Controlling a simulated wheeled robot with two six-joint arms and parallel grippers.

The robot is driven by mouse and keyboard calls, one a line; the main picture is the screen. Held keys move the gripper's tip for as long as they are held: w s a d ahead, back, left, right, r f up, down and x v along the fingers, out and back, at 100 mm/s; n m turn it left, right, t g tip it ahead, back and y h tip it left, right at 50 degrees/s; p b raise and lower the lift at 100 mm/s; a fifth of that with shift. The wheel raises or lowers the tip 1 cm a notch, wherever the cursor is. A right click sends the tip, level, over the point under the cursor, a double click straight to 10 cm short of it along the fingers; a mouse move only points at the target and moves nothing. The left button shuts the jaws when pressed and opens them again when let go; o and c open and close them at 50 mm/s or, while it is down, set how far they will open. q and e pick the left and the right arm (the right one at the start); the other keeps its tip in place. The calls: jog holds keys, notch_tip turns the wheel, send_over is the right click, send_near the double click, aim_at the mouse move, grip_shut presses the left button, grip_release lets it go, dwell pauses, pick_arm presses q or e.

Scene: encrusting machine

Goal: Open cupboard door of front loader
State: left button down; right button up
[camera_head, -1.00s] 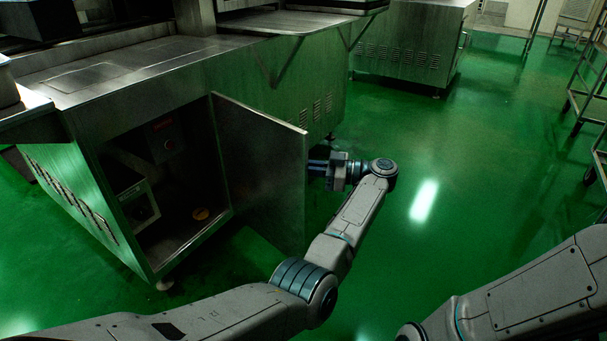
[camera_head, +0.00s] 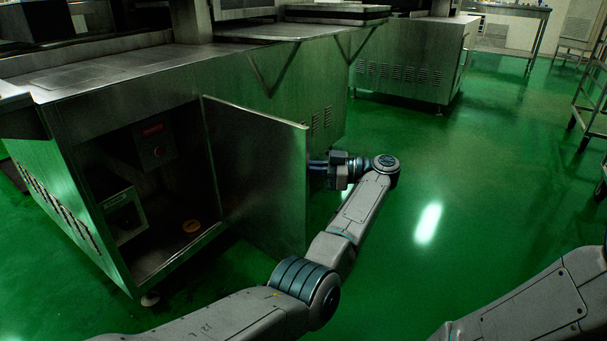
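The front loader (camera_head: 100,72) is a large steel cabinet at the left. Its cupboard door (camera_head: 256,170) stands wide open, swung out to the right of the opening. The cupboard interior (camera_head: 165,210) shows a dark panel with a red label, a grey box and a small yellow-orange disc on the floor. My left gripper (camera_head: 318,172) is at the right edge of the door, on its outer side. The door partly hides its fingertips, so I cannot tell whether they grip the edge. My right arm is at the lower right, and its gripper is out of view.
A second steel cabinet (camera_head: 410,65) with vents stands at the back. A wheeled rack (camera_head: 590,95) stands at the right edge. The green floor (camera_head: 470,170) between them is clear. A steel shelf (camera_head: 300,32) juts out above the front loader's side.

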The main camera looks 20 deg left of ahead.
pick_arm(q)
jog(key=shift+w+a, duration=0.15)
dwell(0.5)
jog(key=c, duration=1.9)
grip_release()
jog(key=shift+o, duration=1.3)
jog(key=shift+a, duration=0.1)
jog(key=shift+d, duration=0.2)
